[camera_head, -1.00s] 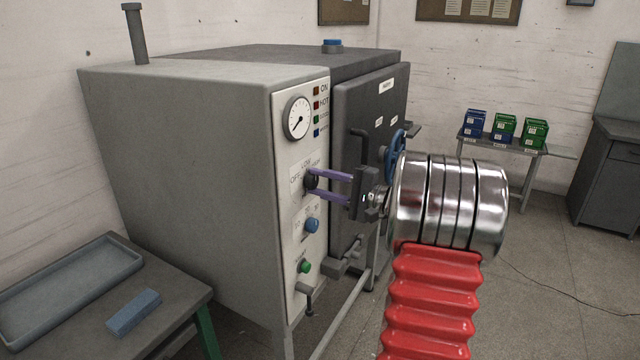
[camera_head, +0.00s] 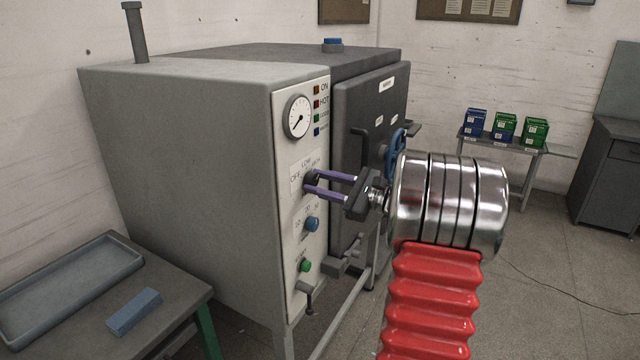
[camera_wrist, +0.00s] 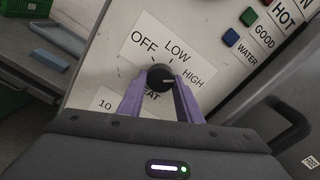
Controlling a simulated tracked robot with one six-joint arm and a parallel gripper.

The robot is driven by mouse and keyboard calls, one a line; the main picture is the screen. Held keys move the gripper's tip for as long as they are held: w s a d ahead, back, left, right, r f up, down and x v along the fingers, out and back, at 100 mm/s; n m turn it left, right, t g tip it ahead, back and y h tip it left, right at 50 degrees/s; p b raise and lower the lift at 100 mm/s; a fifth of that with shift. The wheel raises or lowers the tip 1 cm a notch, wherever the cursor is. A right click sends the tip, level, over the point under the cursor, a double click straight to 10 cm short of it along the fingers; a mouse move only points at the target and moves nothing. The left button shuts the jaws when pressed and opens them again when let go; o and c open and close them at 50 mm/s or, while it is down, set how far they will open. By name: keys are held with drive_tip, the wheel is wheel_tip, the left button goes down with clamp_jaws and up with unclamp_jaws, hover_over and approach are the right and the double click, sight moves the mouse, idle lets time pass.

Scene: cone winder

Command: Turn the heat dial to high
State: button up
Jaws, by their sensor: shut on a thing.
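The heat dial (camera_wrist: 160,76) is a small black knob on the white control panel. OFF, LOW and HIGH are printed around it. A pale pointer mark on its face appears to point right, toward HIGH (camera_wrist: 193,77). My gripper (camera_wrist: 160,84) is shut on the dial, with one purple finger on each side. In the head view my gripper (camera_head: 309,184) reaches the panel from the right, and the dial (camera_head: 313,176) is partly hidden by the fingers.
A pressure gauge (camera_head: 298,117) sits above the dial. A blue knob (camera_head: 312,224) and a green button (camera_head: 305,266) are below. The oven door's handle (camera_head: 359,150) and blue handwheel (camera_head: 396,145) are close to my wrist. A table with a tray (camera_head: 70,280) stands left.

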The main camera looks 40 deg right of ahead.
drive_tip(key=shift+f+m, duration=0.35)
drive_tip(key=shift+m, duration=0.25)
drive_tip(key=o, duration=1.1)
drive_tip(key=shift+r, duration=0.2)
drive_tip(key=shift+c, duration=0.2)
drive_tip(key=shift+s, duration=0.15)
drive_tip(key=v, duration=1.3)
drive_tip(key=shift+s, duration=0.3)
drive_tip(key=shift+d, duration=0.1)
